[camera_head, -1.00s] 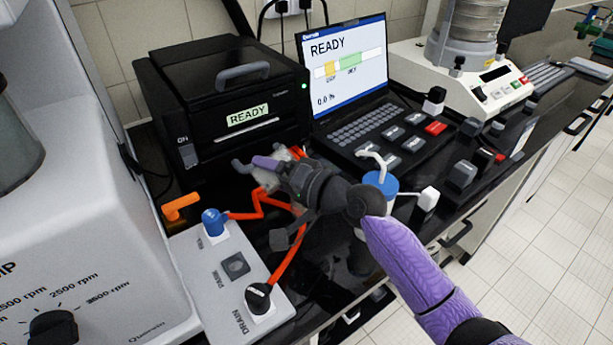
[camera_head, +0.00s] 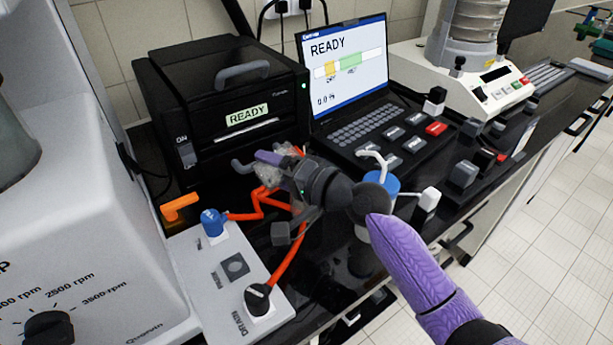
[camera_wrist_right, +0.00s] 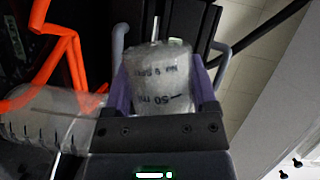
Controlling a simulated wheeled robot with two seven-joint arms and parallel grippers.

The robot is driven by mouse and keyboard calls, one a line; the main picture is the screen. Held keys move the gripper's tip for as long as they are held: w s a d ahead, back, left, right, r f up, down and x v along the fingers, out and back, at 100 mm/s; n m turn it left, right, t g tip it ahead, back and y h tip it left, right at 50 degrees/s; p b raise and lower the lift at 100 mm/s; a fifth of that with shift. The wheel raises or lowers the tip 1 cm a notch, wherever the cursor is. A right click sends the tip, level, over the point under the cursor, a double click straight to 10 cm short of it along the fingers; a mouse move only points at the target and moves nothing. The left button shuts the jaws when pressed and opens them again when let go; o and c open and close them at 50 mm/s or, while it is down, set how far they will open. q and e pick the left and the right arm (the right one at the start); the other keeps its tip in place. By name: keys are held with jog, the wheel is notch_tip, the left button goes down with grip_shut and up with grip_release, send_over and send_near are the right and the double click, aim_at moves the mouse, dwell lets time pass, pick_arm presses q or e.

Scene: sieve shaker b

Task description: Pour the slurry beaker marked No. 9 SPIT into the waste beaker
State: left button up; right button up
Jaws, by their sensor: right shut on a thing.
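My right gripper (camera_head: 280,163) is shut on a clear, whitish beaker (camera_head: 272,178) in the head view, above the black bench in front of the black box. In the right wrist view the beaker (camera_wrist_right: 160,85) sits between the two purple fingers of the right gripper (camera_wrist_right: 160,95). It carries dark lettering that looks like "No. 9 SPIT" and a "50 ml" mark. A translucent vessel with dark tick marks (camera_wrist_right: 40,125) shows at the lower left of the wrist view; I cannot tell whether it is the waste beaker. My left gripper is not in view.
An orange hose (camera_head: 282,258) runs beside the held beaker to a white panel (camera_head: 205,290) with FILL and DRAIN knobs. A black box reading READY (camera_head: 225,85) stands behind. A laptop (camera_head: 350,70), a blue-topped container (camera_head: 381,187) and a sieve shaker (camera_head: 450,65) are to the right.

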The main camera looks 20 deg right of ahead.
aim_at(282, 151)
jog(key=shift+w+d+r+m+b, duration=0.15)
jog(key=shift+d+r+m+b, duration=0.15)
jog(key=shift+d+m, duration=0.15)
dwell(0.5)
jog(key=shift+d+r+m+t+y, duration=0.1)
jog(key=shift+r+m+t+y, duration=0.3)
jog(key=shift+m, duration=0.35)
dwell(0.5)
jog(key=shift+w+d+r+m+t+p, duration=0.1)
jog(key=shift+d+r+m+t+p, duration=0.1)
jog(key=shift+r+m, duration=0.3)
jog(key=shift+w+d+r+m+t+p, duration=0.1)
jog(key=shift+r+m+p, duration=0.1)
jog(key=shift+r+m, duration=0.25)
dwell(0.5)
